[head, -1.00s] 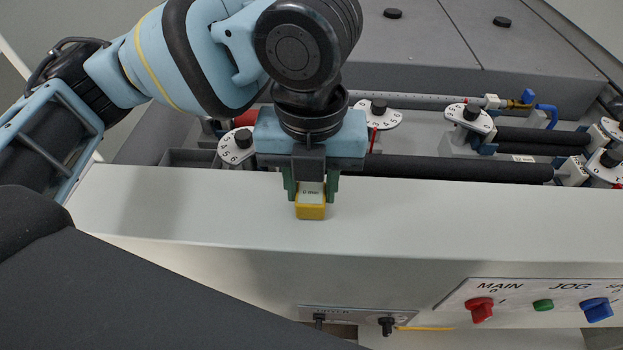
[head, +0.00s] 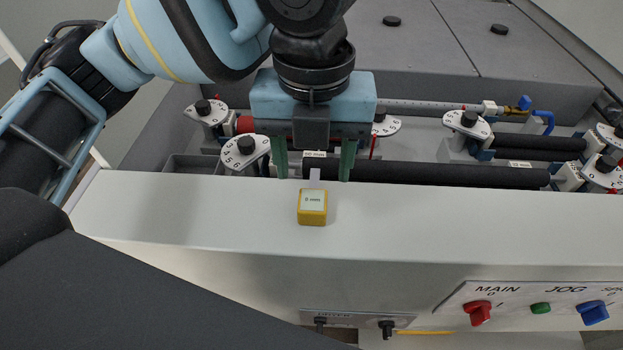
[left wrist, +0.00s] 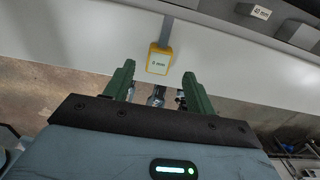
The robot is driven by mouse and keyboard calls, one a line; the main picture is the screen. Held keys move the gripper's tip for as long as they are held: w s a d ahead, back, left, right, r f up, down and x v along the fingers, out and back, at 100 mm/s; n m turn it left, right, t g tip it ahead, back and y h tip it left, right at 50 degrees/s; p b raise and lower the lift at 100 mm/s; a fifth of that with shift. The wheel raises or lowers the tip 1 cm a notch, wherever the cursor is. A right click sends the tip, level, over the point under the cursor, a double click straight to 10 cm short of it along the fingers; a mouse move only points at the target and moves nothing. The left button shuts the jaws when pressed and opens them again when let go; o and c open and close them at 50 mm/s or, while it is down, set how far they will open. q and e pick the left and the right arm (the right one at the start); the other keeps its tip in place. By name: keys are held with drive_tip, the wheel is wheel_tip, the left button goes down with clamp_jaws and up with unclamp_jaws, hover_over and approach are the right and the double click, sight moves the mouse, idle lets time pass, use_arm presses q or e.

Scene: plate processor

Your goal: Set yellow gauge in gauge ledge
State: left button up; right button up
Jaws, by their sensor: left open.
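The yellow gauge (head: 312,208) is a small yellow block with a white "0 mm" label on top and a thin grey tongue at its far end. It rests on the white front ledge of the machine (head: 450,222). In the left wrist view the gauge (left wrist: 159,60) lies on the white surface, ahead of the fingertips. My left gripper (head: 314,172) is open and empty, with its green fingers apart, beyond the gauge in the head view. The fingers also show in the left wrist view (left wrist: 158,85). I cannot make out a separate gauge ledge. My right gripper is not in view.
Behind the white surface lie black rollers (head: 440,171) and several white numbered dials, one close left of my gripper (head: 240,152). A control panel with a red switch (head: 478,312) is on the front face. The white surface right of the gauge is clear.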

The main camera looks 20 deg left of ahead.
sight(313, 195)
use_arm(q)
wheel_tip(313, 195, up, 6)
drive_tip(key=shift+r+p, duration=0.25)
drive_tip(key=shift+p, duration=0.1)
idle(0.4)
